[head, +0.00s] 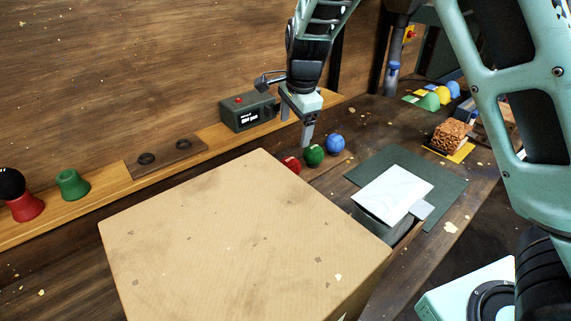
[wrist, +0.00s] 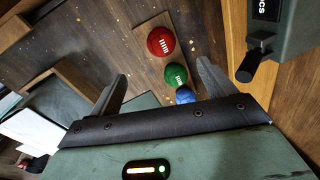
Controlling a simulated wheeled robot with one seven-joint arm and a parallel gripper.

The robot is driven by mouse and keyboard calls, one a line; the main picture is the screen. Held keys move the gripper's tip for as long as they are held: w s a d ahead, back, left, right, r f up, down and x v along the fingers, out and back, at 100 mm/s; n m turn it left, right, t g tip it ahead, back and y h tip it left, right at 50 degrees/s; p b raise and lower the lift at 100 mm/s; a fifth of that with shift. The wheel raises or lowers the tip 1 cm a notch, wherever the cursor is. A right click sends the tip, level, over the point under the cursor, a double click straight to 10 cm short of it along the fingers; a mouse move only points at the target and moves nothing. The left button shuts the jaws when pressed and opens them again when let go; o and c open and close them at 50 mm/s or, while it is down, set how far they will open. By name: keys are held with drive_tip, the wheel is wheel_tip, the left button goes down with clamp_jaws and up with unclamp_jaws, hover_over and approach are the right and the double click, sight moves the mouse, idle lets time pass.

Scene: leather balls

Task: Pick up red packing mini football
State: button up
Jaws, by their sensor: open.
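The red mini football (head: 291,164) is a small red ball with white lace marks, lying at the near end of a row of three balls on the workbench. In the wrist view the red ball (wrist: 161,42) shows in full, beyond my fingertips. The green ball (head: 313,155) and the blue ball (head: 334,143) follow in the row; the blue ball (wrist: 185,95) is partly hidden by my gripper in the wrist view. My gripper (head: 305,133) is open and empty, pointing down above the row and apart from the balls.
A large cardboard box (head: 245,235) stands in front of the balls. A dark green device (head: 248,112) sits on the wooden ledge behind. A textured brown block (head: 450,136) stands further right.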

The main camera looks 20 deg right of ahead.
sight(290, 160)
drive_tip(key=f, duration=0.3)
drive_tip(key=w+f, duration=0.1)
drive_tip(key=f, duration=0.3)
drive_tip(key=w+f+p, duration=0.1)
drive_tip(key=f, duration=0.2)
drive_tip(key=shift+a+f, duration=0.15)
drive_tip(key=shift+f, duration=0.1)
drive_tip(key=shift+w+f+p, duration=0.2)
drive_tip(key=shift+f+p, duration=0.05)
drive_tip(key=shift+f, duration=0.65)
drive_tip(key=shift+w+f+p, duration=0.2)
drive_tip(key=shift+f+p, duration=0.05)
drive_tip(key=shift+f, duration=0.7)
drive_tip(key=shift+w+f+p, duration=0.2)
drive_tip(key=shift+f+p, duration=0.05)
drive_tip(key=shift+f, duration=0.65)
drive_tip(key=c, duration=1.1)
